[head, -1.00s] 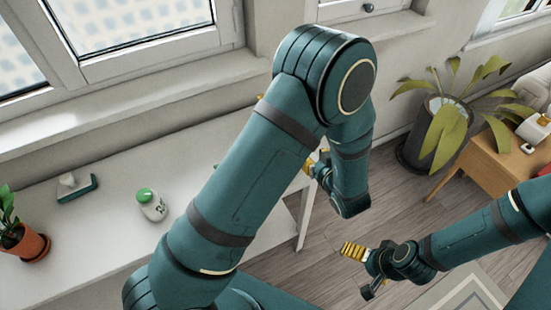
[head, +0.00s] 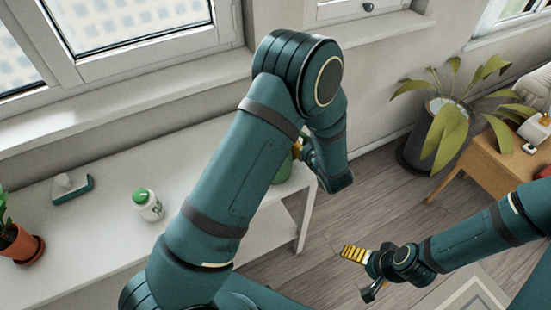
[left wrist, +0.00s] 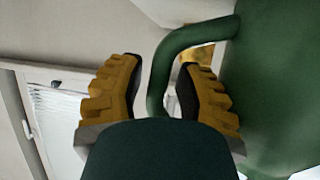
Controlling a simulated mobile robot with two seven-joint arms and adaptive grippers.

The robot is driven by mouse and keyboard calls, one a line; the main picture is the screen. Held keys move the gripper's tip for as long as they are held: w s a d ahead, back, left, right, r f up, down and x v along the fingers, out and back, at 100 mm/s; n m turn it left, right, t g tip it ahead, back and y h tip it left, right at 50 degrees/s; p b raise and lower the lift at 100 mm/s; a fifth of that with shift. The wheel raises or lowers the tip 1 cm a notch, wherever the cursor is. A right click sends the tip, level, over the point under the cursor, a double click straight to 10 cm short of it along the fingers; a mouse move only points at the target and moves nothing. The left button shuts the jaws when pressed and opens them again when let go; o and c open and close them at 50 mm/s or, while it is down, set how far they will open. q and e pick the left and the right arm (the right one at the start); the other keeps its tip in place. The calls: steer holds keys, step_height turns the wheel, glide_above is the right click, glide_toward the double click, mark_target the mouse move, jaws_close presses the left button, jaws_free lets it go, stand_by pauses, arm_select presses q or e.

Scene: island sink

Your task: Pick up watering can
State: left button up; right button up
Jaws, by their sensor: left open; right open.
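The green watering can (left wrist: 285,80) fills the right side of the left wrist view. Its curved handle (left wrist: 160,72) passes between the fingers of my left gripper (left wrist: 157,92), which is open around it. The handle looks nearer to the right-hand finger; I cannot tell whether they touch. In the head view my left arm hides most of the can, and only a small green part (head: 284,170) shows on the right end of the white table. A finger of my left gripper (head: 297,149) shows there beside it. My right gripper (head: 361,272) is open and empty above the floor.
The white table (head: 105,195) stands under the window. A white bottle with a green cap (head: 148,206), a small tissue-like box (head: 72,189) and a potted plant (head: 18,243) stand on it. A large potted plant (head: 440,135) and a wooden table (head: 505,150) are at right.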

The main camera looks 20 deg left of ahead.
arm_select(q)
jaws_close()
steer(key=shift+r, duration=0.15)
